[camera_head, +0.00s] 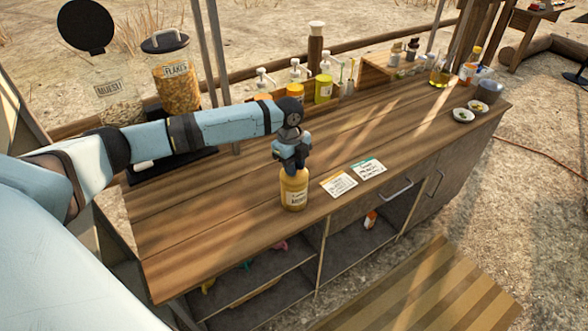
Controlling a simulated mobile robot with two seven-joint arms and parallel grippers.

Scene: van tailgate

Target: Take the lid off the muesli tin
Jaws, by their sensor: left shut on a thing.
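The muesli tin (118,108) stands at the back left of the counter, a clear container with a MUESLI label, partly hidden behind my left arm. A round black disc (86,25) shows above and behind it, apart from its rim in the picture; I cannot tell whether it is the tin's lid. My left gripper (293,168) is far to the right of the tin, pointing down at the front of the counter. It is shut on the top of a yellow jar (294,194) with a pale label. The jar is upright, at the counter surface. My right gripper is out of view.
The flakes tin (178,90), with a handled lid, stands beside the muesli tin. Several pump bottles (297,75) line the back edge. Two cards (353,175) lie right of the jar. Small bowls (464,115) are at the right. The wooden counter (215,225) is clear at the front left.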

